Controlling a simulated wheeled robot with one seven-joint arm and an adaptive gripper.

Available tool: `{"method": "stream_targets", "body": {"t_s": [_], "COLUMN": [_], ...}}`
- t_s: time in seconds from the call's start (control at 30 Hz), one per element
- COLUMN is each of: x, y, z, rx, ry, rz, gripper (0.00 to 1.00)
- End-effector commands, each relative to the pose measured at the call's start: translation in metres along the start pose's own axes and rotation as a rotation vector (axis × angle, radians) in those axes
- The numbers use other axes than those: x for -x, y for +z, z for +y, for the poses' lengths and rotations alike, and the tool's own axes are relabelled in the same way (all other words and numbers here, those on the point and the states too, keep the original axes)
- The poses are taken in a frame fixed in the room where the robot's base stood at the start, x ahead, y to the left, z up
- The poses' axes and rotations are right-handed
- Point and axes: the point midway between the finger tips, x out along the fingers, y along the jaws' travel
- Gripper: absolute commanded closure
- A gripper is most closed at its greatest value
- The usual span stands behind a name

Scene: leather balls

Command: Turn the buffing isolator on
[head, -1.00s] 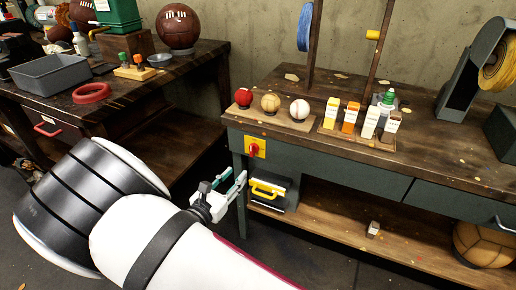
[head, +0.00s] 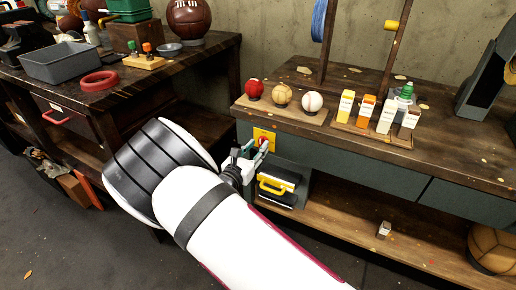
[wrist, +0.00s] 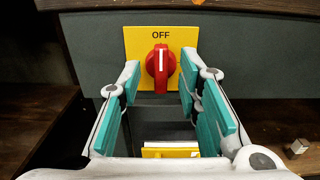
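The buffing isolator is a red rotary knob (wrist: 160,66) on a yellow plate (wrist: 185,40) marked OFF, fixed to the grey bench front. Its white pointer line stands upright, toward the word OFF. In the head view the yellow plate (head: 264,134) shows at the bench's left end, with the knob partly hidden by my gripper. My gripper (wrist: 158,82) is open, with one teal-padded finger on each side just below and in front of the knob. No contact with the knob is visible. My gripper also shows in the head view (head: 257,149).
A black case with a yellow handle (head: 276,186) is under the plate, below my gripper. The bench top (head: 450,150) holds three small balls on a board (head: 283,111) and several small boxes. A side table (head: 120,100) stands at left.

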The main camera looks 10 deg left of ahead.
Motion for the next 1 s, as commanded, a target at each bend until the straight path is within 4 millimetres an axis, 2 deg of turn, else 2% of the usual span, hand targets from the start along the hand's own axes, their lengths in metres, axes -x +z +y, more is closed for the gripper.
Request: {"method": "stream_targets", "body": {"t_s": [0.13, 0.43, 0.6, 1.0], "x": [-0.0101, -0.0118, -0.0116, -0.0114], "y": [-0.0003, 0.0003, 0.0003, 0.0001], "z": [-0.0007, -0.0005, -0.0004, -0.0005], "rx": [0.0, 0.001, 0.0, -0.032], "ry": [-0.001, -0.001, -0.001, -0.001], "rz": [0.0, 0.0, 0.0, 0.001], "gripper": [0.68, 0.68, 1.0, 1.0]}}
